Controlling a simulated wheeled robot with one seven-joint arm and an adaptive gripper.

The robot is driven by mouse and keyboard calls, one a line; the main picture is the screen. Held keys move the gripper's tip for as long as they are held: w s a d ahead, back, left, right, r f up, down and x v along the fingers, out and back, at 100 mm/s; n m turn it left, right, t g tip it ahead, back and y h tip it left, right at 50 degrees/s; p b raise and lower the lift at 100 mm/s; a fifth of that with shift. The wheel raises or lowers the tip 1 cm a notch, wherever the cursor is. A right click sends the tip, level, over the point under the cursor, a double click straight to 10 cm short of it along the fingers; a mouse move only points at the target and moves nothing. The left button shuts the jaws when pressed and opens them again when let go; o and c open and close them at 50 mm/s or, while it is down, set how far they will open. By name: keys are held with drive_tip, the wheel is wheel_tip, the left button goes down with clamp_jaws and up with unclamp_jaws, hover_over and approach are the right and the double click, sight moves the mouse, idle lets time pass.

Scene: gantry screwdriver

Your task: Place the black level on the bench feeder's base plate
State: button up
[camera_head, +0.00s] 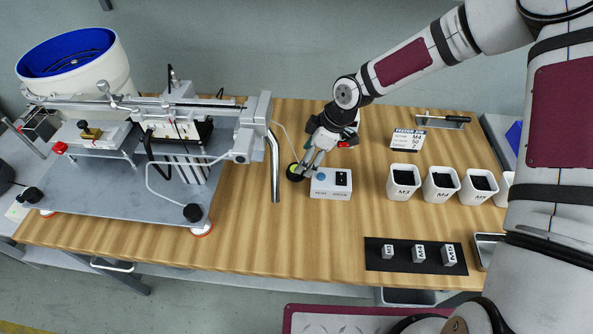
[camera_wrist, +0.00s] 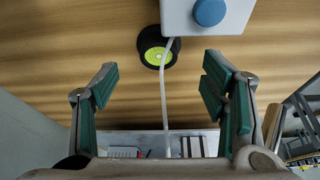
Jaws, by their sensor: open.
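The black level (camera_head: 295,172) is a small black disc with a yellow-green round vial. It lies on the wooden bench at the left of a white control box (camera_head: 331,190).
On the base plate stand the feeder's bowl (camera_head: 78,65) and a rail with a post (camera_head: 274,165) overhanging the bench. White bins (camera_head: 403,182) and a black mat (camera_head: 375,262) with small blocks are at the right. The bench between post and control box is narrow.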

drive_tip(key=shift+x, duration=2.95)
drive_tip(key=shift+w+a+r, duration=0.1)
drive_tip(key=shift+a, duration=0.05)
drive_tip(key=c, duration=1.5)
drive_tip(key=shift+o, duration=0.2)
